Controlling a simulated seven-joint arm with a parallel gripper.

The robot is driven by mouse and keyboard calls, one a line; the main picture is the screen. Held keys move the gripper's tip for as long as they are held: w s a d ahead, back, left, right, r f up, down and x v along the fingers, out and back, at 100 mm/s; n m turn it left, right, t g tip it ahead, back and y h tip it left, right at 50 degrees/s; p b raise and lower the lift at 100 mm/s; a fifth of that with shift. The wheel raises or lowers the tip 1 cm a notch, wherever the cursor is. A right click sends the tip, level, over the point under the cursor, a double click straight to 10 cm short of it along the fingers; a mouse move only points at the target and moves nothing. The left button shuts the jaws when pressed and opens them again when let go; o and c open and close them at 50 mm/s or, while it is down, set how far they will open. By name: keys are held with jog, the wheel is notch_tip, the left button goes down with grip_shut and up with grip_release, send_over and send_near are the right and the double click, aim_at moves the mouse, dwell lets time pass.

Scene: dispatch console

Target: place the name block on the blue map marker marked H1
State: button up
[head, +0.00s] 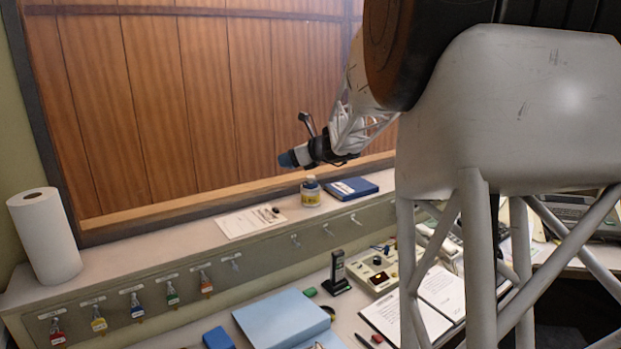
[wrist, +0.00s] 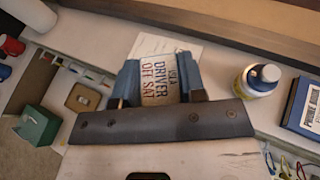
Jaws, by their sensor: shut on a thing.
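My gripper (head: 290,158) is up in the air above the back ledge in the head view, its blue fingertips pointing left. In the wrist view my gripper (wrist: 160,84) is shut on a pale block with dark lettering, the name block (wrist: 160,80), which reads "LISA DRIVER OFF SAT". The block sits between the two blue fingers. It cannot be made out in the head view. I cannot make out a blue map marker marked H1 in either view.
The ledge (head: 110,268) holds a paper roll (head: 45,236), a paper sheet (head: 248,222), a bottle (head: 310,192) and a blue book (head: 353,188). Coloured key tags hang below. A blue folder (head: 283,318) and a dark upright handset (head: 337,273) are on the desk.

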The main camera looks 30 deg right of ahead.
jog(key=s+d+m+h, duration=0.1)
jog(key=s+d, duration=0.2)
jog(key=d, duration=0.6)
jog(key=shift+t, duration=0.3)
jog(key=f, duration=0.5)
jog(key=shift+w+a, duration=0.25)
jog(key=shift+a, duration=0.15)
jog(key=shift+w, duration=0.15)
send_over(310, 181)
jog(key=w+d, duration=0.1)
jog(key=shift+f, duration=0.8)
jog(key=shift+f, duration=0.1)
jog(key=shift+f, duration=1.65)
jog(key=shift+f, duration=0.15)
jog(key=o, duration=0.9)
